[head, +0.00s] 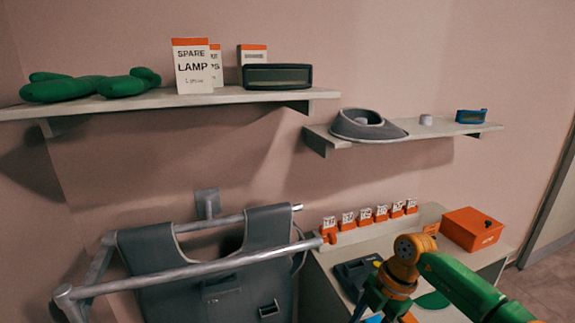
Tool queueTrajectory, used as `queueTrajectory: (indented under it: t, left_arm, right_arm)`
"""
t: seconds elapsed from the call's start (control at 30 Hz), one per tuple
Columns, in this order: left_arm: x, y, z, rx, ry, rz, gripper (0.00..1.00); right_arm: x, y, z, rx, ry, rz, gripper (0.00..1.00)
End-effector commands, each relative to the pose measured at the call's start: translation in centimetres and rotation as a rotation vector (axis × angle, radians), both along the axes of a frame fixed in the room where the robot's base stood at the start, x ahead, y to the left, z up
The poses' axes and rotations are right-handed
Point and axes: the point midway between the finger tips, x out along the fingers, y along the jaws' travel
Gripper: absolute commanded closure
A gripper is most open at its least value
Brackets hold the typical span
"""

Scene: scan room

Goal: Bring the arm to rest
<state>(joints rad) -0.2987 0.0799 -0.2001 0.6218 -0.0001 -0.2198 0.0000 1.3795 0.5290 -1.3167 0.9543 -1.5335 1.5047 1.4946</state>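My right arm (460,285), green with an orange wrist joint, reaches in from the lower right over a low cabinet. Its wrist bends down toward the bottom edge, where the hand is mostly cut off. I cannot see the fingertips or whether they hold anything. My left arm and gripper are not in view.
A low cabinet (340,250) carries a row of orange-and-white tags (364,216), a dark device (355,276) and an orange box (471,229). A grey apron (200,275) hangs on a metal rack (190,274) at lower left. Two wall shelves (235,96) (455,130) hold small items.

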Motion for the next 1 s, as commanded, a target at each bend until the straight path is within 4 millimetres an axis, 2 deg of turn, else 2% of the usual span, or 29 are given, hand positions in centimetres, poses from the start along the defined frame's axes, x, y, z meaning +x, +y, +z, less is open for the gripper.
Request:
queueTrajectory:
  t: [0.17,0.27,0.33,0.4,0.47,0.5,0.57,0.6,0.67,0.7,0.77,0.8,0.87,0.9,1.0]
  left_arm:
    - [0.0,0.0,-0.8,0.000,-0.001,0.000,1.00]
    - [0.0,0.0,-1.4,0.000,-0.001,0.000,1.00]
    - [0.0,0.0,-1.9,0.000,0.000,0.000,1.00]
    - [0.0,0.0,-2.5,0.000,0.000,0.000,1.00]
    - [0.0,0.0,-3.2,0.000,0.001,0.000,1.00]
    - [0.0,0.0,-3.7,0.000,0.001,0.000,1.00]
    - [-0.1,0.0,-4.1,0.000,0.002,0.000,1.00]
    - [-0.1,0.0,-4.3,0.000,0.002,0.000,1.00]
    - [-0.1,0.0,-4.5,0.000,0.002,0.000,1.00]
    - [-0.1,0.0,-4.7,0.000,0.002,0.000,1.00]
    - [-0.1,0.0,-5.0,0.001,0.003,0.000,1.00]
    - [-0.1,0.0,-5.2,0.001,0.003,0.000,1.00]
    - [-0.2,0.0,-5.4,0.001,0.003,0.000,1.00]
    - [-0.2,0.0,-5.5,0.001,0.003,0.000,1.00]
    - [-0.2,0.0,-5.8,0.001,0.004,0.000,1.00]
  right_arm:
    - [-0.5,5.8,-3.1,0.271,-0.016,0.048,0.49]
    - [-0.6,10.4,-5.0,0.520,-0.053,0.024,0.49]
    - [-0.3,13.0,-6.2,0.707,-0.101,-0.056,0.49]
    - [0.6,14.5,-8.1,0.879,-0.166,-0.214,0.49]
    - [1.5,14.1,-11.3,0.982,-0.231,-0.443,0.49]
    - [1.6,12.5,-14.8,0.997,-0.270,-0.646,0.49]
    - [0.6,9.4,-20.1,0.941,-0.302,-0.910,0.49]
    - [-0.9,7.4,-23.5,0.874,-0.303,-1.054,0.49]
    - [-4.0,4.7,-28.3,0.754,-0.285,-1.234,0.49]
    - [-6.7,3.1,-31.3,0.666,-0.260,-1.336,0.49]
    - [-11.3,1.0,-35.3,0.525,-0.208,-1.468,0.49]
    - [-14.7,-0.1,-37.6,0.428,-0.166,-1.542,0.49]
    - [-20.0,-1.4,-40.4,0.287,-0.093,-1.635,0.49]
    - [-23.5,-2.1,-41.8,0.201,-0.044,-1.684,0.49]
    - [-30.8,-2.9,-43.9,0.024,0.072,-1.766,0.49]
